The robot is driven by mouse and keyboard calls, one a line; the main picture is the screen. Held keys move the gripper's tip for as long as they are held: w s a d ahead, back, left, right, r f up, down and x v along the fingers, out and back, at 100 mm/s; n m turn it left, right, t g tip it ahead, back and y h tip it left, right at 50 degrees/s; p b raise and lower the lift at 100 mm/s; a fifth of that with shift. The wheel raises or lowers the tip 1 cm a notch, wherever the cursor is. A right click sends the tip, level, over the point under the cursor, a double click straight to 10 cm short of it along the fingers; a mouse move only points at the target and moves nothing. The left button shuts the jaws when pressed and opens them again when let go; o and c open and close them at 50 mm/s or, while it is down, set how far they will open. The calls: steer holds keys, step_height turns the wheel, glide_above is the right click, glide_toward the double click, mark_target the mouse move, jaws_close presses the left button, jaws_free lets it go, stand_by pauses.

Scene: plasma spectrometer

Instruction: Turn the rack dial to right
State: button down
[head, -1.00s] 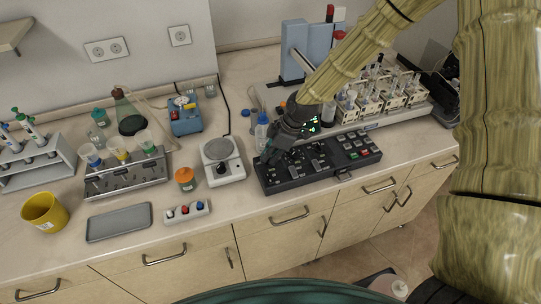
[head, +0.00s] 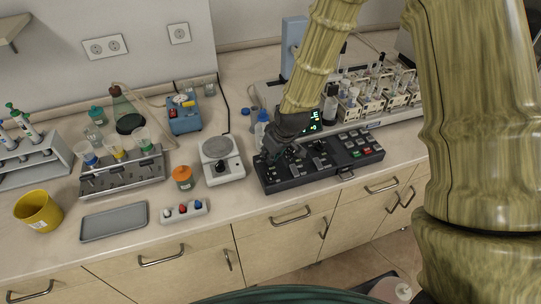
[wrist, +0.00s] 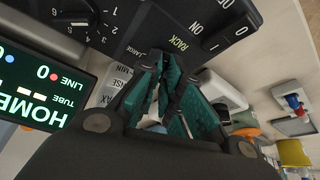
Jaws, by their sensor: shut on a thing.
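The black control panel (head: 333,168) lies on the counter, with several knobs, switches and a button keypad. My gripper (head: 268,153) is down at its left end, under my arm. In the wrist view, my gripper's teal-padded fingers (wrist: 165,68) are shut at the panel, just beside the printed word RACK (wrist: 180,43). The rack dial is between the fingertips and mostly hidden by them, so its pointing direction cannot be told. ON and OFF switch labels and another black knob show nearby on the panel in the wrist view.
A white hotplate (head: 221,158) stands just left of the panel, with an orange-lidded jar (head: 183,178) beyond it. A white block with coloured knobs (head: 184,211) sits near the front edge. Sample racks (head: 375,98) stand behind the panel. A grey tray (head: 115,222) lies farther left.

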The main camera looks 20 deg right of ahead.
steer(key=m+h, duration=0.1)
steer(key=m, duration=0.3)
steer(key=shift+s+a+f+h, duration=0.1)
steer(key=shift+s+a+h, duration=0.05)
steer(key=shift+h, duration=0.25)
steer(key=shift+m+h+p, duration=0.35)
steer(key=shift+m+h, duration=0.35)
steer(key=shift+m, duration=1.4)
steer(key=c, duration=1.7)
jaws_free()
steer(key=shift+o, duration=0.5)
steer(key=shift+f, duration=0.1)
steer(key=v, duration=1.2)
steer(key=shift+a, duration=0.15)
steer(key=shift+a, duration=0.1)
